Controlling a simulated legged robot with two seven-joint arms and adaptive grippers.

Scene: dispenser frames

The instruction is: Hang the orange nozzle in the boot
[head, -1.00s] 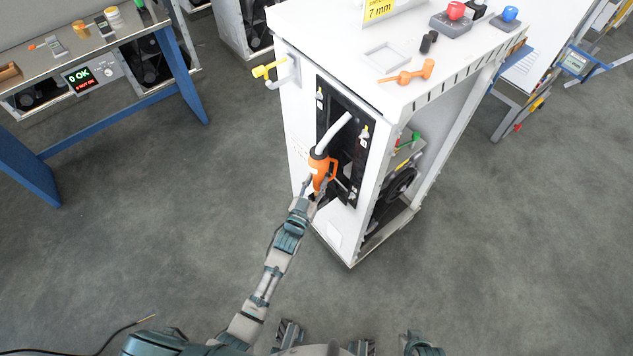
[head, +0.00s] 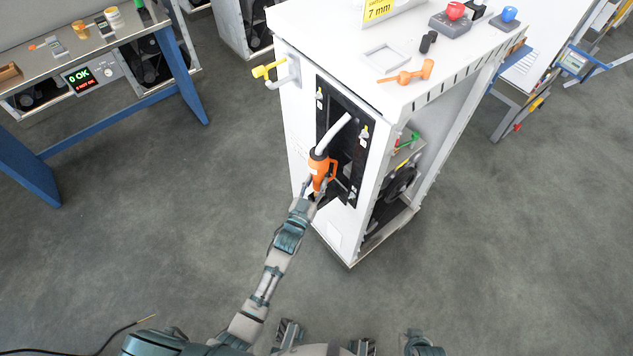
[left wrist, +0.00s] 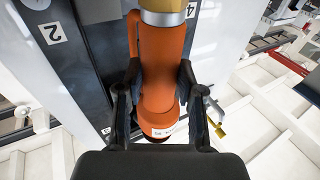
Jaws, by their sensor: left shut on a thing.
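The orange nozzle (head: 322,172) is at the dark front panel (head: 356,165) of the white dispenser frame, its spout end towards a pale hose or tube (head: 335,134). My left gripper (head: 318,192) is shut on the nozzle's body. In the left wrist view the orange nozzle (left wrist: 162,75) stands between the two dark fingers (left wrist: 158,95), which touch its sides. I cannot tell the boot apart from the panel, nor whether the nozzle sits in it.
The white dispenser frame (head: 300,60) carries an orange tool (head: 407,74) and red and blue knobs on top. A yellow nozzle (head: 267,69) hangs at its left side. A blue-legged bench (head: 190,90) stands at the left. The grey floor between is clear.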

